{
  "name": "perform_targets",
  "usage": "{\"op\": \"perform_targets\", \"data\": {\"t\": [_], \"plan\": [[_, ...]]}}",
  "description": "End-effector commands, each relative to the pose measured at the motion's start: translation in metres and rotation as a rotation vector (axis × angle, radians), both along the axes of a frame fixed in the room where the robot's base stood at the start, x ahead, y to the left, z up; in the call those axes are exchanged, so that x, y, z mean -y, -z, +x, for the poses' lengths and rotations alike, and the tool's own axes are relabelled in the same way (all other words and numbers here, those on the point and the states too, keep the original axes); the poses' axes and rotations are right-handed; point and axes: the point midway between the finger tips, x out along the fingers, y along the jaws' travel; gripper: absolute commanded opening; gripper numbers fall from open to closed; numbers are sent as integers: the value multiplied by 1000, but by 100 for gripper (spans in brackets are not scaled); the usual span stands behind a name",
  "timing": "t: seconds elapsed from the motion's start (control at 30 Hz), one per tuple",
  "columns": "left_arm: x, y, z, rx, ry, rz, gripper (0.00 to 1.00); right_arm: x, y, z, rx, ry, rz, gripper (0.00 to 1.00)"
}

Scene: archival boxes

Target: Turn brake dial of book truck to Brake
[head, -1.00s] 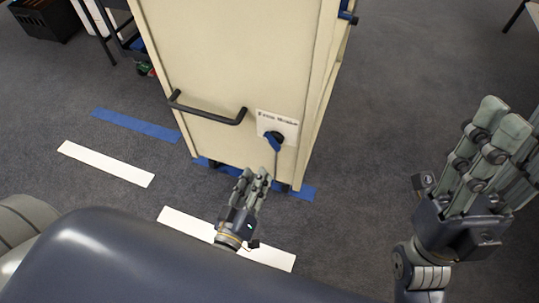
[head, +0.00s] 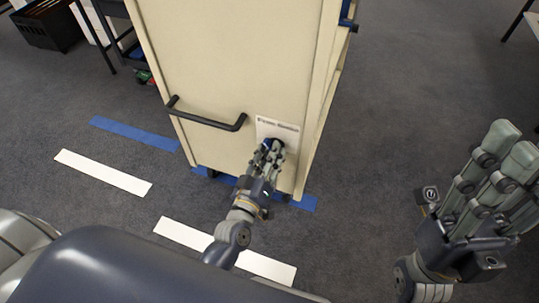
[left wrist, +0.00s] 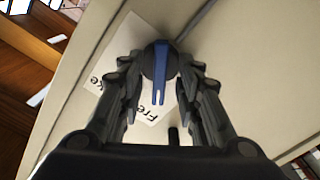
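The cream book truck (head: 235,65) stands ahead of me with its end panel facing me. A white label plate (head: 277,126) is on the panel's lower right. In the left wrist view the label (left wrist: 140,50) shows parts of words, "Fre" and "ke". The brake dial, with a dark round hub and blue pointer (left wrist: 159,72), lies between the fingers of my left gripper (left wrist: 160,85). The fingers are spread on both sides of it; contact is not clear. In the head view my left gripper (head: 266,158) largely covers the dial. My right gripper (head: 490,180) is open and empty at the right.
A black handle bar (head: 205,122) sticks out of the panel left of the dial. Blue tape (head: 135,133) and white strips (head: 103,172) mark the grey carpet. A black crate (head: 48,25) stands far left. Floor right of the truck is clear.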

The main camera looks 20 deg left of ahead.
Motion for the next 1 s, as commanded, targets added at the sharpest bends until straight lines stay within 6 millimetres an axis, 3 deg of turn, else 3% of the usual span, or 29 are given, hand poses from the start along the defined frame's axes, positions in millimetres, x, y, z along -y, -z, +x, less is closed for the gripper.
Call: {"op": "perform_targets", "data": {"t": [0.07, 0.2, 0.23, 0.67, 1.0], "plan": [[0, 0, 0, 0, 0, 0, 32, 0, 0, 0, 0, 0, 0, 40], [0, 0, 0, 0, 0, 0, 2, 0, 0, 0, -1, 0, 0, 40], [0, 0, 0, 0, 0, 0, 0, 0, 0, 0, -1, 0, 0, 40], [0, -1, -1, 0, 1, 23, 0, 0, -4, 0, -1, 0, 0, 40], [1, -3, 0, 3, 1, 142, 0, 0, -23, 0, -1, 0, 0, 40]]}}
